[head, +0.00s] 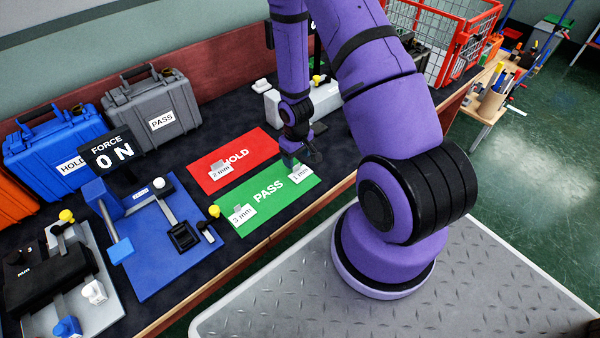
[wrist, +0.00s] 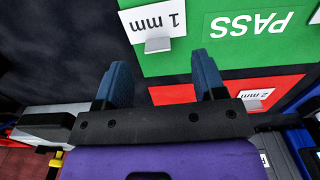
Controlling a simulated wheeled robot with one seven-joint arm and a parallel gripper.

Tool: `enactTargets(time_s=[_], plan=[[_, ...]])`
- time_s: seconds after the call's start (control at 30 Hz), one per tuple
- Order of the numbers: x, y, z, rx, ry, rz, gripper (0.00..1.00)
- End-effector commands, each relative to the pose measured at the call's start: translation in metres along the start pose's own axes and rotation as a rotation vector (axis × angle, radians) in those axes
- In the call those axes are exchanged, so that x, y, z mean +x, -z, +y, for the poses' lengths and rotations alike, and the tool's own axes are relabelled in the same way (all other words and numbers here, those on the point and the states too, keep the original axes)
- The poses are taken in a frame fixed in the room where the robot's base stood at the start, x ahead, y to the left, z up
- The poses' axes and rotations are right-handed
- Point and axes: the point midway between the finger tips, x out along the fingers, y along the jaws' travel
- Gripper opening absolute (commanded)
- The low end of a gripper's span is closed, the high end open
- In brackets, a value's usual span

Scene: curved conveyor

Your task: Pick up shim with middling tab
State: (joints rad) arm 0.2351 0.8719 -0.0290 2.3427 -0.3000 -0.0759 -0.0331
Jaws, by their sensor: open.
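Three white shims with small grey tabs lie on two mats. The 2 mm shim (head: 220,173) is on the red HOLD mat (head: 252,146). The 1 mm shim (head: 301,175) and the 3 mm shim (head: 242,217) are on the green PASS mat (head: 268,203).
A blue force fixture (head: 150,265) reading 0 N stands left of the mats. Grey PASS (head: 155,108) and blue HOLD (head: 50,145) cases stand behind. A pale grey device (head: 300,105) is behind my gripper.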

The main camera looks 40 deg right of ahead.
Motion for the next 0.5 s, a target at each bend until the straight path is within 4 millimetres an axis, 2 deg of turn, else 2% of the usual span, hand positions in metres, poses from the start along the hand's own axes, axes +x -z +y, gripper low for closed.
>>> enactTargets(time_s=[0.17,0.5], plan=[[0.010,0.002,0.001,0.000,0.000,-0.001,0.64],[0.048,0.006,0.005,0.000,0.000,-0.001,0.64]])
